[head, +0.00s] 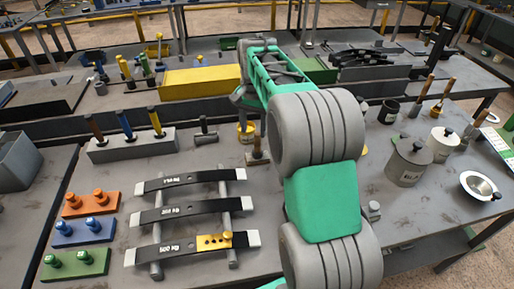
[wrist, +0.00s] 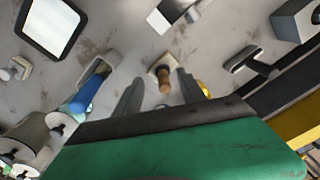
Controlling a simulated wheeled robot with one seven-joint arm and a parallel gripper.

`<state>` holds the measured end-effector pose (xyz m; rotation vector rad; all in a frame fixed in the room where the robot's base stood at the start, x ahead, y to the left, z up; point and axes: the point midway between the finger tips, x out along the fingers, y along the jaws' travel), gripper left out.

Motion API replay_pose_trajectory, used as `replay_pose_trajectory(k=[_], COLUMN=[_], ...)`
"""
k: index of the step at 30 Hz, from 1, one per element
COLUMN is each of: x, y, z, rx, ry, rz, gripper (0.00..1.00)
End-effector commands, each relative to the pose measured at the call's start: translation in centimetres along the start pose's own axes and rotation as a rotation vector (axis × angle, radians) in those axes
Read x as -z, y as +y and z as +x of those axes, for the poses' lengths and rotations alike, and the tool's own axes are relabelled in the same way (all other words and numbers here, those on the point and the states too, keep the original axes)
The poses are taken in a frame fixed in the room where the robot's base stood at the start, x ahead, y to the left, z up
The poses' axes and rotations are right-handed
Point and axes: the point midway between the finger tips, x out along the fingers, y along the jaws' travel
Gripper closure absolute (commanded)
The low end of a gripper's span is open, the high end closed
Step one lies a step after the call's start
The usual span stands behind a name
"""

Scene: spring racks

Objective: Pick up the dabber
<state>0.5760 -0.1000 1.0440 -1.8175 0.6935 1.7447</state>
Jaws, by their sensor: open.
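What looks like the dabber, a short wooden-handled tool with a pale squarish base, stands on the grey bench in the wrist view (wrist: 165,86). It seems to be the small brown-handled piece beside my arm in the head view (head: 257,156). My gripper (wrist: 160,77) is open, with its two grey fingers on either side of the handle in the picture. I see no contact, and the remaining gap in height is hard to judge. In the head view my arm hides the fingers.
A yellow can (head: 245,133) stands close behind the dabber. The rack of leaf springs (head: 185,213) is in front to the left, and lidded pots (head: 408,163) stand to the right. A long yellow box (head: 202,81) is farther back.

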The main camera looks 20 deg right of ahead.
Motion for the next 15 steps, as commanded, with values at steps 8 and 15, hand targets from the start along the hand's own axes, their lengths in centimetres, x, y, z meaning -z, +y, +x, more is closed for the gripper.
replay_pose_trajectory(k=[8,15], x=[3.6,3.6], y=[-0.3,-0.2], z=[2.9,6.1], rx=[-0.026,-0.026], ry=[-0.037,-0.037], rz=[0.13,0.126], gripper=[0.52,0.52])
